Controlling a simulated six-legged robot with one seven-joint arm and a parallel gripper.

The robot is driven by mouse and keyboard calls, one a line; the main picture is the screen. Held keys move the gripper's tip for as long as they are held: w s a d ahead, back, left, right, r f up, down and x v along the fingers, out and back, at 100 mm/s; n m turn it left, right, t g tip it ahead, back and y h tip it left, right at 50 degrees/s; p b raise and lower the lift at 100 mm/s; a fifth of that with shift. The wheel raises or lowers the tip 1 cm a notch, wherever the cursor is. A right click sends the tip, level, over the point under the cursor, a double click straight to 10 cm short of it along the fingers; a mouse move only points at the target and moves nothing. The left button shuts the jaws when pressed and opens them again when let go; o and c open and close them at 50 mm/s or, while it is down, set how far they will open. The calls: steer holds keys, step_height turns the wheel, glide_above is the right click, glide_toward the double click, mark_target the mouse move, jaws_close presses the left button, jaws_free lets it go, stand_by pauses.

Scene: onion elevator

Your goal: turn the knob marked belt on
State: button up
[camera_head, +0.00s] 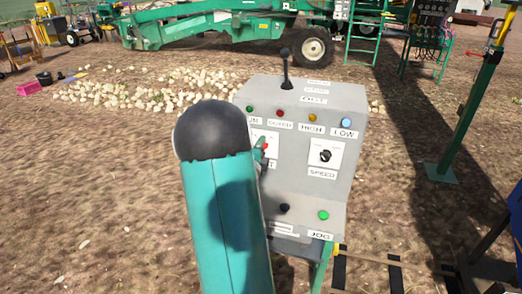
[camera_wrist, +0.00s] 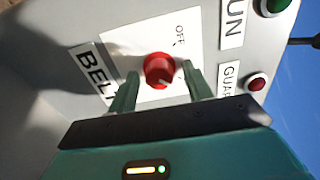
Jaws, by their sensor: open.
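The red belt knob (camera_wrist: 158,70) sits on a white plate with an OFF mark (camera_wrist: 180,33), beside the BELT label (camera_wrist: 95,75) in the wrist view. My gripper (camera_wrist: 160,88) is open, with one finger on each side of the knob. Whether the fingers touch it is not clear. In the head view, the grey control box (camera_head: 345,110) stands in the middle. A bit of the red knob (camera_head: 266,146) shows on its left side beside my gripper (camera_head: 262,152). My arm hides most of the belt plate there. The way the knob points is hard to tell.
A black SPEED knob (camera_head: 325,155) is on the box's right. A lever (camera_head: 286,68) stands on top. Coloured lamps line the upper face, and a green JOG button (camera_head: 323,215) is below. A green post (camera_head: 470,115) stands at right. Onions (camera_head: 150,88) lie behind.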

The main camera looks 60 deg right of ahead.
steer(key=s+a, duration=0.2)
steer(key=a, duration=1.1)
steer(key=shift+a, duration=0.3)
